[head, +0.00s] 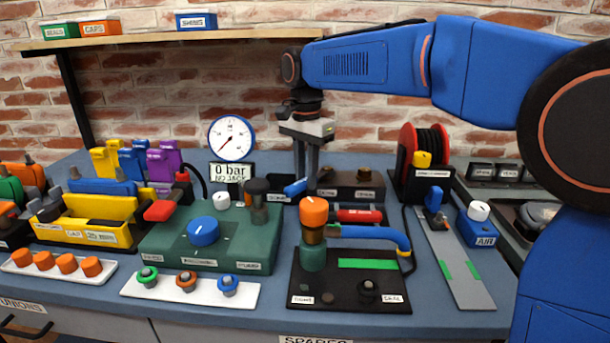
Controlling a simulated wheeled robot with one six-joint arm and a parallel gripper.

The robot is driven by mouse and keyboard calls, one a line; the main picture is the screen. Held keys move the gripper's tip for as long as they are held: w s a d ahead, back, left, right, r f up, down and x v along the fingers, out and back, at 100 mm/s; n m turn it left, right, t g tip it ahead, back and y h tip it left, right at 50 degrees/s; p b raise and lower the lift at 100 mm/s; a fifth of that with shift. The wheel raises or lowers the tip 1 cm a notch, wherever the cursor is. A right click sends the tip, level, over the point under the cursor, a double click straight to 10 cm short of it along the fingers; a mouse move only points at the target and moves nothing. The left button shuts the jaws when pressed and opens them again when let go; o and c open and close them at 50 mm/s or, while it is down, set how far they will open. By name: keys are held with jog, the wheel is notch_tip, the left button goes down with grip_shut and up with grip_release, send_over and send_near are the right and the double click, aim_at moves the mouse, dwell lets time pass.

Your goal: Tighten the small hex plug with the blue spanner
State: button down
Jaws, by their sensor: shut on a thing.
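The spanner's far end is hidden or too small to make out. Just right of it is a dark block (348,186) with two brownish plug heads and labels too small to read. The right plug (364,174) may be the small hex plug, but I cannot tell which is small. I cannot tell whether the spanner touches either plug.
A green pump unit (165,240) with a gauge (232,138) reading near zero stands left. A black board (340,295) with an orange-capped fitting (313,212) and blue lever is in front. A red hose reel (408,150) stands right. A shelf (160,39) hangs above.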

jog(key=shift+r, duration=0.15)
jog(key=shift+r, duration=2.35)
jog(key=shift+d, duration=0.1)
